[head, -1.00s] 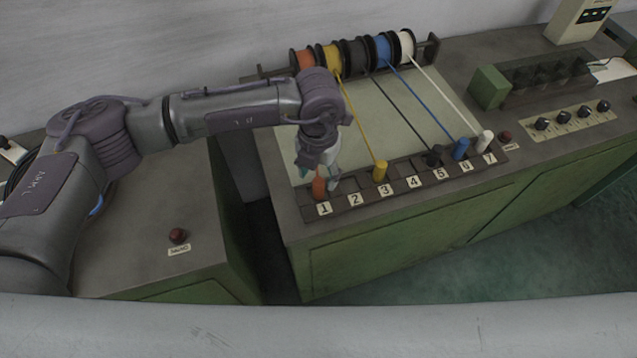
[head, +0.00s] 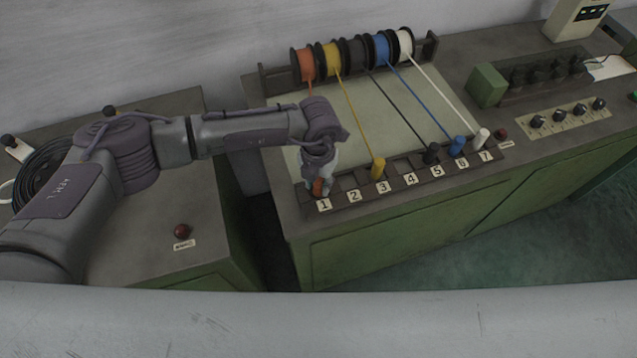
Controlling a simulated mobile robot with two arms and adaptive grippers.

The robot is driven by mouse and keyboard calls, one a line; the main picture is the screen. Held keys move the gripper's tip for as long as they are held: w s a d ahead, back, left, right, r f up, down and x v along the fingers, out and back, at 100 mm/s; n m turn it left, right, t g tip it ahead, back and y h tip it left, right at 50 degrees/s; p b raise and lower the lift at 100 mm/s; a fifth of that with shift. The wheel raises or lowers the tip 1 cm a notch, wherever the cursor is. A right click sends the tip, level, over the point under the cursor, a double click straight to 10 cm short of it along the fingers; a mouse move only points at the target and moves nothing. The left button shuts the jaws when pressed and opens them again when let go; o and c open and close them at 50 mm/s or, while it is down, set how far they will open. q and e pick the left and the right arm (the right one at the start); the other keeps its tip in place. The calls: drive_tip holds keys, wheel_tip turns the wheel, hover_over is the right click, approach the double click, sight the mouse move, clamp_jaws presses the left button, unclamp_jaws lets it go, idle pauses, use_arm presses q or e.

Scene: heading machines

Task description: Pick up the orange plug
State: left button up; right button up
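The orange plug (head: 318,187) stands in the slot above label 1, at the left end of the numbered strip (head: 345,197). My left gripper (head: 319,184) points down at it, with its fingers around or right beside the plug. Only a small orange part shows between the fingers. I cannot tell whether the fingers press on it. The orange cable runs from the orange spool (head: 304,65) and goes out of sight behind my arm. My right gripper is not in view.
The yellow plug (head: 378,168), black plug (head: 431,154), blue plug (head: 457,146) and white plug (head: 481,138) stand further right along the strip, each with a taut cable. Red buttons sit on the left bench (head: 182,231) and right of the strip (head: 501,134).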

use_arm(q)
clamp_jaws()
drive_tip(key=shift+r, duration=0.1)
